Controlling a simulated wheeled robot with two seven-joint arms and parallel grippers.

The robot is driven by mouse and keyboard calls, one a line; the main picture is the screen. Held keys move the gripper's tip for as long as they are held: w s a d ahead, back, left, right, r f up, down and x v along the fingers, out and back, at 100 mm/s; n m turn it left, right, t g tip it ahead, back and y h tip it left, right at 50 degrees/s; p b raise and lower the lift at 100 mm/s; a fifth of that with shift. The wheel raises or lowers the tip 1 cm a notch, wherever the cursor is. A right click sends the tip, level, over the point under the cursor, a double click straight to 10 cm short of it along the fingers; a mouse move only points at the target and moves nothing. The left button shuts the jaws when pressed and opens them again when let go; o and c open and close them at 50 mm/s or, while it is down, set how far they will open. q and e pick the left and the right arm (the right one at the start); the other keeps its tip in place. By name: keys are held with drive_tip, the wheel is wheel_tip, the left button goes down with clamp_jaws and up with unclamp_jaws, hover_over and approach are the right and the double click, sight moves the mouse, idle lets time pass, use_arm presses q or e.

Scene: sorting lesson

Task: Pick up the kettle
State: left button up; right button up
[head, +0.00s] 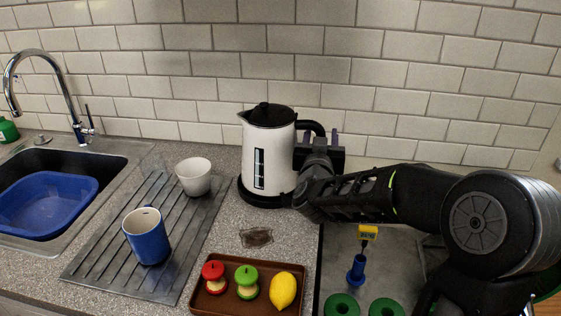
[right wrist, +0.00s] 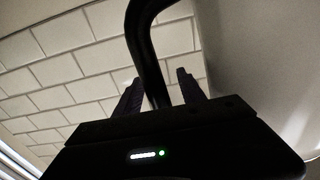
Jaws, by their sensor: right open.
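The white kettle (head: 275,160) with a black lid and black handle stands upright on its dark base at the back of the counter. Its handle is on the right side, toward my right gripper (head: 320,142). In the right wrist view the black handle (right wrist: 150,45) runs down between the two purple fingers of my right gripper (right wrist: 158,88). The fingers are open, one on each side of the handle; whether either touches it I cannot tell. The white kettle body also fills the right of that view (right wrist: 255,60). My left gripper is not in view.
A white bowl (head: 194,178) and a blue mug (head: 147,238) stand on the ridged drainboard (head: 100,262) left of the kettle. A brown tray (head: 220,301) holds toy apples and a lemon in front. A sink with a blue basin (head: 45,206) is at far left. Tiled wall (head: 390,100) stands close behind.

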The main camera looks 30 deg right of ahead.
idle(0.5)
clamp_jaws()
idle(0.3)
idle(0.9)
drive_tip(key=shift+r, duration=0.25)
